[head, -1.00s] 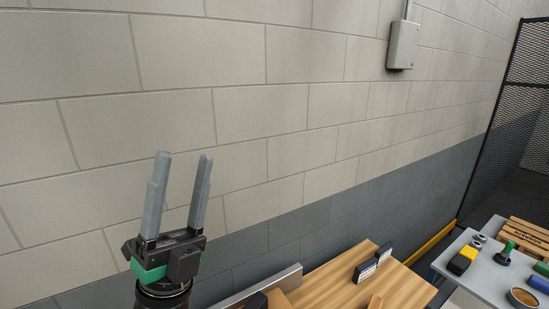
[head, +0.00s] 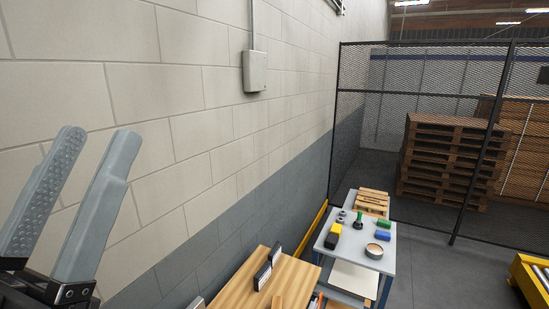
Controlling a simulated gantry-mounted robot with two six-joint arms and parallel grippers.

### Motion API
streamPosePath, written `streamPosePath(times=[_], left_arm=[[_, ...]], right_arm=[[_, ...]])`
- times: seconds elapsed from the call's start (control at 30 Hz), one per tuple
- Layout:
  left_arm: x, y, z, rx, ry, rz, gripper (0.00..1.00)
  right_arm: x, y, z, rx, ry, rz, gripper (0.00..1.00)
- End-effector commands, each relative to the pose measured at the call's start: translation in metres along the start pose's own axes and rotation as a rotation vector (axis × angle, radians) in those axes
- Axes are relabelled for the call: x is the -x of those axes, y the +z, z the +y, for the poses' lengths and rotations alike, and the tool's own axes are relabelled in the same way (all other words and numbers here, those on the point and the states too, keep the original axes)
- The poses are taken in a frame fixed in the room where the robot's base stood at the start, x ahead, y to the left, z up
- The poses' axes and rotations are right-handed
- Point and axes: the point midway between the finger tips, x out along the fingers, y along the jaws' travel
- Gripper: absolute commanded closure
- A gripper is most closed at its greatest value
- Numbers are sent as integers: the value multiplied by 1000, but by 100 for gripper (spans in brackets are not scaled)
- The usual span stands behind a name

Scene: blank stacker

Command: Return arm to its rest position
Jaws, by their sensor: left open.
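My left gripper (head: 95,200) shows large at the lower left of the head view. Its two grey fingers point up and stand apart, with nothing between them. One finger shows a studded inner pad. The gripper is up in front of the block wall, clear of the tables. The rest of my left arm is cut off by the picture's edge. My right gripper is not in the picture.
A mesh fence (head: 410,95) stands behind, with stacked pallets (head: 440,160) beyond.

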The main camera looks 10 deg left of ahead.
Motion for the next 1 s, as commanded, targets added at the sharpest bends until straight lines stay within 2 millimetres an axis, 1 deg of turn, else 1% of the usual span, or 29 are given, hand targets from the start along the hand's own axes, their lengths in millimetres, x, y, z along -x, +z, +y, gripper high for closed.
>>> streamPosePath(times=[0.03,0.1,0.2,0.27,0.33,0.5,1.0], left_arm=[[-36,-33,0,-1,0,1,40],[-60,-55,0,-1,-1,1,40],[-86,-80,-1,-1,-1,1,40],[-95,-88,-1,-1,-1,1,40],[-99,-92,-1,-1,-1,1,40],[-95,-87,-1,-2,-1,0,40],[-95,-87,-1,-2,-1,0,40]], right_arm=[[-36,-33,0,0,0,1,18],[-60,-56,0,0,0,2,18],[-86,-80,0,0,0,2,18],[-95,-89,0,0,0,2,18],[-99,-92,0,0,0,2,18],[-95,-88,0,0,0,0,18],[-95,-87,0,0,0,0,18]])
